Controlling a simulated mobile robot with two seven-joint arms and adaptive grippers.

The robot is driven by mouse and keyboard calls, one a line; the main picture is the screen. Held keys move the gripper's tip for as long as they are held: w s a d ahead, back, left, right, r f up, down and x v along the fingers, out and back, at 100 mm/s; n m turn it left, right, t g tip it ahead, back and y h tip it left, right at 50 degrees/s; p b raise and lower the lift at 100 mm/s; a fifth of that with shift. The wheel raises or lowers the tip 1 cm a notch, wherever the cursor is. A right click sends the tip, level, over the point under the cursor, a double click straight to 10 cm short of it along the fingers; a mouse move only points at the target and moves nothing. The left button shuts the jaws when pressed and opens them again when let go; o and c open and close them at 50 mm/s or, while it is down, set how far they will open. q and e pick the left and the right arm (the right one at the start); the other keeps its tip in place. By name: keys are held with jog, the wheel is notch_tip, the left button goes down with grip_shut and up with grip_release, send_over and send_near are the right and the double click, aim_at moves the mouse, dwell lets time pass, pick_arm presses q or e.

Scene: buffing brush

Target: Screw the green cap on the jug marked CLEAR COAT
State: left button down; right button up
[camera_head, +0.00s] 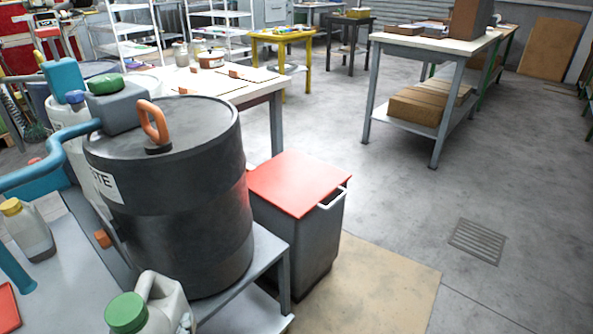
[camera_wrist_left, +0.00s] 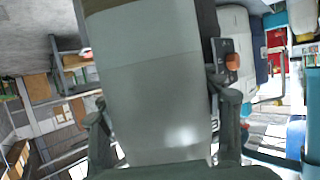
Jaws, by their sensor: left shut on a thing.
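A pale jug (camera_head: 165,300) with a green cap (camera_head: 126,312) on or over its mouth shows at the bottom left of the head view, partly cut off. I cannot read CLEAR COAT on any jug. In the wrist view my left gripper (camera_wrist_left: 165,125) has its fingers on either side of a large pale grey object (camera_wrist_left: 150,80) and is shut on it. Its upper edge is brownish yellow. The object fills the middle of the view, and I cannot tell what it is. My right gripper is in neither view.
A black waste drum (camera_head: 185,215) stands behind the green-capped jug. A yellow-capped jug (camera_head: 32,235) stands on the grey bench at left. A teal tube (camera_head: 45,155) runs across there. A red-lidded bin (camera_head: 297,185) stands right of the drum; floor further right is open.

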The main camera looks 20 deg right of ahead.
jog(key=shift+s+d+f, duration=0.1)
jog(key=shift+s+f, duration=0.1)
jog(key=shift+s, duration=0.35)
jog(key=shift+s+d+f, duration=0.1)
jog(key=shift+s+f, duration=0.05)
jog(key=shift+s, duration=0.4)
